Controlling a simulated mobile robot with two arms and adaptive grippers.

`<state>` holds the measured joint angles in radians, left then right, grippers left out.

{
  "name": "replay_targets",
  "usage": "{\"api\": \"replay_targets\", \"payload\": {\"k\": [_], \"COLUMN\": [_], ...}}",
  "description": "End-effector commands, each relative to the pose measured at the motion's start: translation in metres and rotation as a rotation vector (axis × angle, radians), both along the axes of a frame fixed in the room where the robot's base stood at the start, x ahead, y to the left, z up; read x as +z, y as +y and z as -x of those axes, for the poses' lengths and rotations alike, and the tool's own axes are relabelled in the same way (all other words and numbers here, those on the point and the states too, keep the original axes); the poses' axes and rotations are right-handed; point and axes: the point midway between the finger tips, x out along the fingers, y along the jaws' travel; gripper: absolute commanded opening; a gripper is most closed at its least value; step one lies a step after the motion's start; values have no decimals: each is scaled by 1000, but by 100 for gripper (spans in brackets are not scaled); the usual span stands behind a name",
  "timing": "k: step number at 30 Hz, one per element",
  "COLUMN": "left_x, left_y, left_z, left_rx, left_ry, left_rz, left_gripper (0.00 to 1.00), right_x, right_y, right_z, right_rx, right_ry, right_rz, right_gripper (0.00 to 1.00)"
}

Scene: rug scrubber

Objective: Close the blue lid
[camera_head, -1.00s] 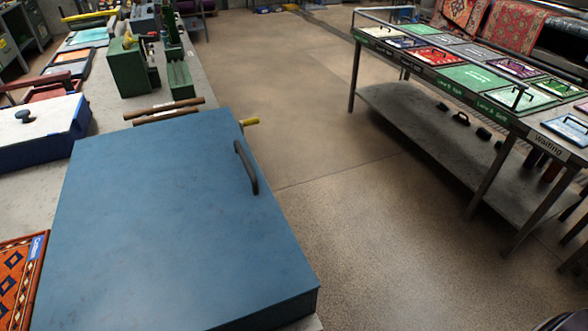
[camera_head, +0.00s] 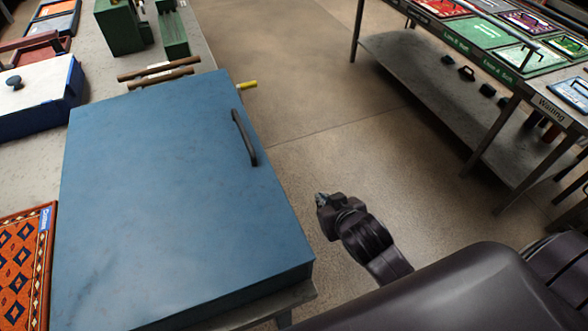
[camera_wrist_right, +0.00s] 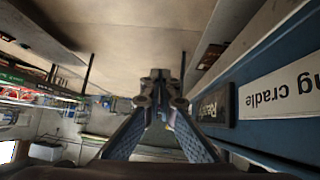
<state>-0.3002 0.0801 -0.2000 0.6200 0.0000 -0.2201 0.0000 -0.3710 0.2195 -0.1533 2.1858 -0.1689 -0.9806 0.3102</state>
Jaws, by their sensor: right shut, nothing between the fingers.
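The blue lid (camera_head: 160,190) is a large flat panel with a black bar handle (camera_head: 244,137) near its right edge. It covers the top of a box on the bench, and I cannot tell whether it sits fully flat. My right gripper (camera_head: 321,199) is to the right of the lid's front right part, apart from it, over the floor. In the right wrist view its fingers (camera_wrist_right: 158,92) meet at the tips and hold nothing. Beside them on the right is a blue surface (camera_wrist_right: 285,95) with a dark plate and a white label. My left gripper is not in view.
A patterned rug piece (camera_head: 25,265) lies left of the lid. A white-topped blue box (camera_head: 35,95) and brown rods (camera_head: 160,72) are behind it. A metal table (camera_head: 420,85) with coloured panels stands at the right. Open floor (camera_head: 320,100) lies between.

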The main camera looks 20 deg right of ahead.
Motion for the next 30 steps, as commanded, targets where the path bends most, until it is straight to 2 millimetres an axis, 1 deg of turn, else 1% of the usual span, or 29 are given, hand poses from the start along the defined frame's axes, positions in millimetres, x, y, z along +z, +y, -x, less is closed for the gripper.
{"api": "replay_targets", "payload": {"k": [1,2,3,5,6,8,9,11,12,14,15,17,18,20,22,24,26,28,30], "left_x": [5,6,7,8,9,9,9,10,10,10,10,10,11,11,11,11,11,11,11], "left_y": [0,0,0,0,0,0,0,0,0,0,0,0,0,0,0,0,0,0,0], "left_z": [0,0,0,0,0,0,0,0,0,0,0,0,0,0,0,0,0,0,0], "left_rx": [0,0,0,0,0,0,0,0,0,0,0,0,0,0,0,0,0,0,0], "left_ry": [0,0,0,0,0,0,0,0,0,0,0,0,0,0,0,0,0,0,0], "left_rz": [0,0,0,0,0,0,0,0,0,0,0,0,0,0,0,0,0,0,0], "left_gripper": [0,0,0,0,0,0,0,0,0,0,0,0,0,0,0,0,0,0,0], "right_x": [56,87,128,193,231,284,316,358,382,412,428,445,453,458,456,445,432,412,388], "right_y": [-3,-3,-2,6,13,27,38,56,70,91,105,126,140,158,176,190,196,196,189], "right_z": [-32,-48,-67,-90,-99,-107,-107,-104,-99,-88,-78,-63,-52,-35,-17,0,12,22,29], "right_rx": [-8,-10,-3,28,62,131,186,286,362,486,576,718,817,967,1141,1307,1437,1566,1667], "right_ry": [-156,-248,-375,-567,-680,-834,-926,-1046,-1115,-1196,-1237,-1279,-1292,-1289,-1251,-1177,-1086,-952,-789], "right_rz": [-11,-23,-45,-84,-112,-154,-182,-222,-247,-279,-299,-321,-331,-341,-339,-324,-300,-261,-211], "right_gripper": [0,0,0,0,0,0,0,0,0,0,0,0,0,0,0,0,0,0,0]}}
